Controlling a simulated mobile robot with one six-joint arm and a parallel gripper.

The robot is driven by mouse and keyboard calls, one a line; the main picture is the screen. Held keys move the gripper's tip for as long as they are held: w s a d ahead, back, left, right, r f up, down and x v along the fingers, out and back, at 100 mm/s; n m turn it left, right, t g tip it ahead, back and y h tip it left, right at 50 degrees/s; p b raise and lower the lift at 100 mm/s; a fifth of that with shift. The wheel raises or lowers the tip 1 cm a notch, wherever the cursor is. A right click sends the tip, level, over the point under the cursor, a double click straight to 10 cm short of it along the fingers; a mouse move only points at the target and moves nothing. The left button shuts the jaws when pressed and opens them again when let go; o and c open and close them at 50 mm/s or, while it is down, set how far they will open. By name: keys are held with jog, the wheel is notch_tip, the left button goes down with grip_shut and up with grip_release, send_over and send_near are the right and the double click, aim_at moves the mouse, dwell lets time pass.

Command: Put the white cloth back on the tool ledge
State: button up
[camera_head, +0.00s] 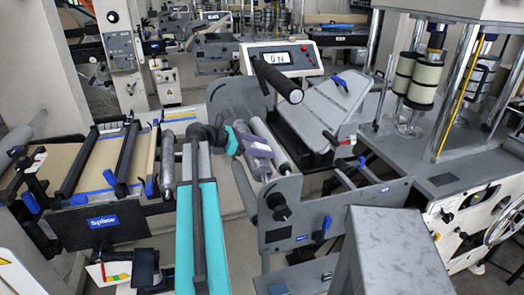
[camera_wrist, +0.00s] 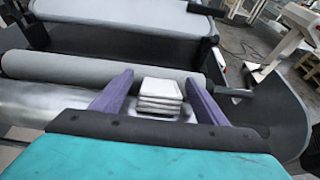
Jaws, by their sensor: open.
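The white cloth (camera_wrist: 160,90) is a small folded stack in the wrist view. It lies by a grey roller and a shiny metal surface. My gripper (camera_wrist: 159,79) is open, with one purple finger on each side of the cloth and a visible gap on both sides. In the head view my gripper (camera_head: 262,146) is above the rollers in the middle of the machine. I cannot tell which surface is the tool ledge.
A grey roller (camera_wrist: 100,70) runs behind the cloth. A display box (camera_head: 282,58) is behind. A grey block (camera_head: 392,250) fills the front right.

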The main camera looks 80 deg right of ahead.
aim_at(262, 146)
jog(key=shift+c, duration=0.4)
jog(key=c, duration=1.1)
jog(key=shift+r, duration=0.15)
jog(key=shift+r+b, duration=0.7)
jog(key=shift+r, duration=0.95)
jog(key=a+b, duration=0.1)
jog(key=a, duration=0.4)
jog(key=s+a+r+b, duration=0.1)
jog(key=a, duration=0.4)
jog(key=s+a, duration=0.1)
jog(key=a, duration=0.5)
jog(key=shift+r+b, duration=0.2)
jog(key=shift+b, duration=0.2)
